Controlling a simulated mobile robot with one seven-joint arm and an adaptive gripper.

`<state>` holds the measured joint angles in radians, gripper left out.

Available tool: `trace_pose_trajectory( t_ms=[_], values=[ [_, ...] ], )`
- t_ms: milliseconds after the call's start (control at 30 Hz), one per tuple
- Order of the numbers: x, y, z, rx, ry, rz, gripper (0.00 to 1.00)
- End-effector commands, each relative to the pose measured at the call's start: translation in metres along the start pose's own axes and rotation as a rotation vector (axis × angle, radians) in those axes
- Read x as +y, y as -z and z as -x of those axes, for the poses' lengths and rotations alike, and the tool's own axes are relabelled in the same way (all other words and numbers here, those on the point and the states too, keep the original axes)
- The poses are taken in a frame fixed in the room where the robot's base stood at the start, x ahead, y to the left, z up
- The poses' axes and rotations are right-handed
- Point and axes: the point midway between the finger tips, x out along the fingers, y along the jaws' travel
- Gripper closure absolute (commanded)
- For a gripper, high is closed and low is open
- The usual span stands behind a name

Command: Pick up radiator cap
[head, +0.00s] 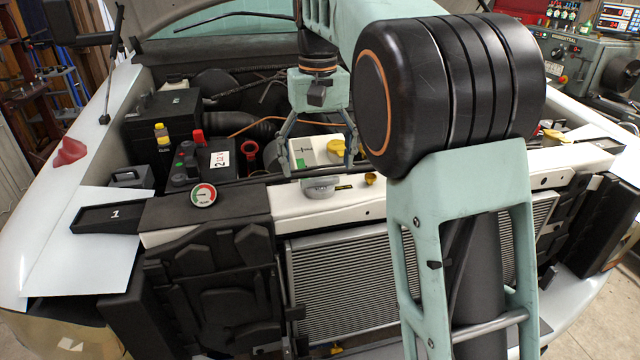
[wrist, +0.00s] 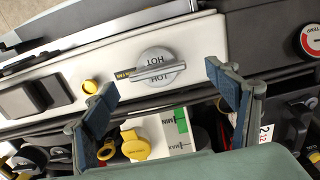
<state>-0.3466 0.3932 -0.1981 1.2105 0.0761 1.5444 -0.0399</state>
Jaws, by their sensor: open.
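The radiator cap (head: 320,187) is a round grey cap with a raised bar across it. It sits on the white front panel above the radiator. In the wrist view the cap (wrist: 160,63) reads "HOT" and lies between and just beyond the fingertips, toward the top of the picture. My gripper (head: 318,167) is open above and behind the cap in the head view. In the wrist view my gripper (wrist: 160,80) has its two blue-padded fingers spread wide, with nothing between them. I cannot tell the exact height gap.
A white reservoir with a yellow cap (head: 343,146) stands behind the panel. A small yellow cap (head: 370,178) is right of the radiator cap. A round gauge (head: 203,195) lies left. A black tray marked 1 (head: 108,217) is farther left. A black box labelled 2 (head: 205,165) stands behind.

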Motion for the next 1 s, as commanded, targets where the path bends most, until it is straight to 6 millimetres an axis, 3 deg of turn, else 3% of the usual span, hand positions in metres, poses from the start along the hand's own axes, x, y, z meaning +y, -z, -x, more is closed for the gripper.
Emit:
trace_pose_trajectory(
  t_ms=[233, 533, 900, 1000],
  values=[
    [0.004, 0.000, -0.034, -0.002, 0.000, 0.000, 0.20],
    [0.004, 0.001, -0.038, 0.000, -0.001, 0.000, 0.21],
    [0.004, 0.001, -0.038, 0.000, -0.001, 0.000, 0.62],
    [0.004, 0.001, -0.038, 0.000, 0.000, 0.000, 0.64]
  ],
)
